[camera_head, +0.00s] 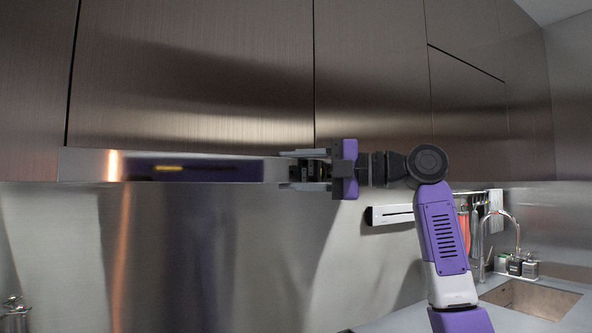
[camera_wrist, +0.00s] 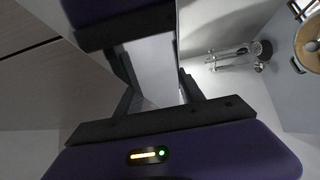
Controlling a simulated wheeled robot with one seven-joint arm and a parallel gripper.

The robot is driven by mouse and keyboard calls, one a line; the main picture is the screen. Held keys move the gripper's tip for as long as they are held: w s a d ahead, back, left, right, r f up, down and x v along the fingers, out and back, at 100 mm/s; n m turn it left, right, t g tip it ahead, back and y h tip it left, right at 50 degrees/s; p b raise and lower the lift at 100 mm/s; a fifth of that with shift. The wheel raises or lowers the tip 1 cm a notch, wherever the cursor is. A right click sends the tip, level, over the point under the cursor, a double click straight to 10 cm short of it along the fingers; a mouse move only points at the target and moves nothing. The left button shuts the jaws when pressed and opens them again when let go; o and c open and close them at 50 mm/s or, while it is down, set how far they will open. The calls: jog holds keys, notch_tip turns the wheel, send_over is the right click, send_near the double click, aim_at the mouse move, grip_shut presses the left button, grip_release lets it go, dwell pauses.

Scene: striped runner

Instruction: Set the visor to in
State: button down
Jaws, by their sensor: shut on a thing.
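The visor (camera_head: 215,168) is a long, shiny metal strip under the brushed-metal upper cabinets. It runs from the left to the middle of the head view and mirrors purple and orange. My gripper (camera_head: 286,170) is at its right end, one finger above and one below, shut on it. In the wrist view the visor (camera_wrist: 155,68) shows as a pale, reflective band between the two dark fingers (camera_wrist: 158,98). The fingers hide part of the visor's right end. How far the visor stands out from the cabinets is hard to tell.
Upper cabinets (camera_head: 200,75) hang directly above the visor. A white wall rail (camera_head: 392,214) and hanging utensils (camera_head: 466,222) are at right. A sink (camera_head: 528,298) with a tap (camera_head: 482,240) is at lower right. The wrist view shows a pan (camera_wrist: 310,45) at upper right.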

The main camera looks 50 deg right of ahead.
jog(key=shift+w+d, duration=0.1)
jog(key=shift+w, duration=0.05)
jog(key=c, duration=0.7)
grip_release()
jog(key=shift+w, duration=0.15)
jog(key=shift+s, duration=0.2)
jog(key=b+v, duration=0.2)
jog(key=v, duration=0.5)
jog(key=shift+s+d, duration=0.15)
jog(key=shift+s, duration=0.1)
